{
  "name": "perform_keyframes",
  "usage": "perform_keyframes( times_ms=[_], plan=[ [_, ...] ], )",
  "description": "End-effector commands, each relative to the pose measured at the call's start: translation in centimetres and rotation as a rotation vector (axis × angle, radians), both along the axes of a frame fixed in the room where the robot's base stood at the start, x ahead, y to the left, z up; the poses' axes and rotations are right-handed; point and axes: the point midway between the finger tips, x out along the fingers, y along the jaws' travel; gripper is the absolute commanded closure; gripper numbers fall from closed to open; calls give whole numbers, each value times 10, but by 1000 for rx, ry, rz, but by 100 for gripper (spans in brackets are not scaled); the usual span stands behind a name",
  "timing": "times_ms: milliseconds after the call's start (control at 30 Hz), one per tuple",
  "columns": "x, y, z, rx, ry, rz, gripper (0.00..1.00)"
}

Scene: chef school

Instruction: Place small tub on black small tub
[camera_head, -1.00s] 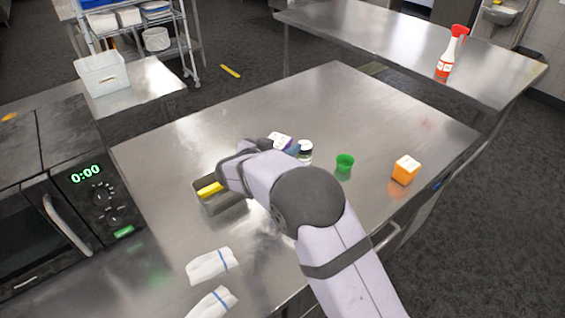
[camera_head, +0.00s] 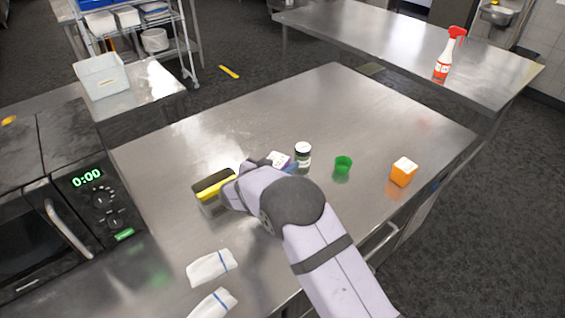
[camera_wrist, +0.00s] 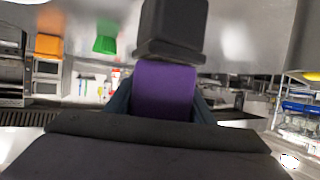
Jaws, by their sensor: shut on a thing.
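My gripper (camera_head: 288,166) is shut on a purple tub (camera_head: 279,158) with a whitish top. In the wrist view, its teal fingers (camera_wrist: 160,104) flank the purple tub (camera_wrist: 163,88). The black small tub (camera_head: 303,160), pale on top, stands on the table just right of the purple one. In the wrist view the black tub (camera_wrist: 174,28) is large and close beyond the purple one, its rim near the purple tub. I cannot tell whether the two touch. The underside of the purple tub is hidden in the head view.
A green cup (camera_head: 343,164) and an orange tub (camera_head: 403,173) stand to the right. Two white cloths (camera_head: 211,266) lie in front. The back of the metal table (camera_head: 310,105) is clear.

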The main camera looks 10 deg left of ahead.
Motion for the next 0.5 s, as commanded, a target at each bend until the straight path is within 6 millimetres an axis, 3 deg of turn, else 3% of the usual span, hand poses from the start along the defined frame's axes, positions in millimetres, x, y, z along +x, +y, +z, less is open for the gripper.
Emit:
perform_keyframes(
  times_ms=[167,200,267,500],
  plan=[
    [0,0,-2,0,-1,0,80],
    [0,0,-3,0,0,0,49],
    [0,0,-3,0,0,0,35],
    [0,0,-3,0,0,0,33]
  ],
)
